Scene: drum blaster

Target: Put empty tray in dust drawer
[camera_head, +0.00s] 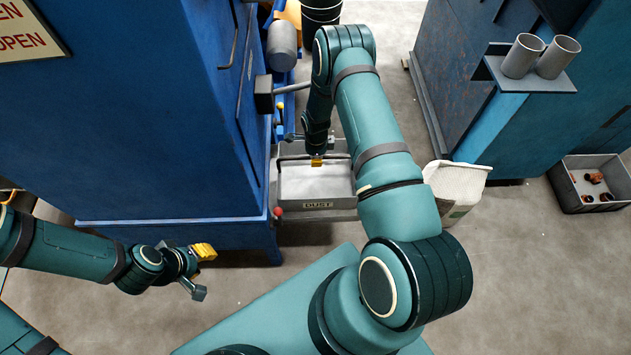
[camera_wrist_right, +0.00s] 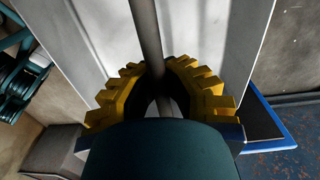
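A grey tray (camera_head: 317,190) with a pale, bare inside sits at the foot of the blue machine, beneath my right arm. A "DUST" label (camera_head: 318,205) shows on the front there; I cannot tell tray front from drawer front, or whether the tray is fully seated. My right gripper (camera_head: 317,161) is at the tray's far side. In the right wrist view, its yellow fingers (camera_wrist_right: 160,72) close around the tray's grey handle bar (camera_wrist_right: 146,25), with pale tray walls beyond. My left gripper (camera_head: 199,271) is open and empty, low beside the machine's front corner.
The blue machine (camera_head: 150,130) stands close on the left, with a red knob (camera_head: 278,211) beside the tray. Another blue cabinet (camera_head: 530,120) and a grey crate with small brown parts (camera_head: 567,193) are farther right.

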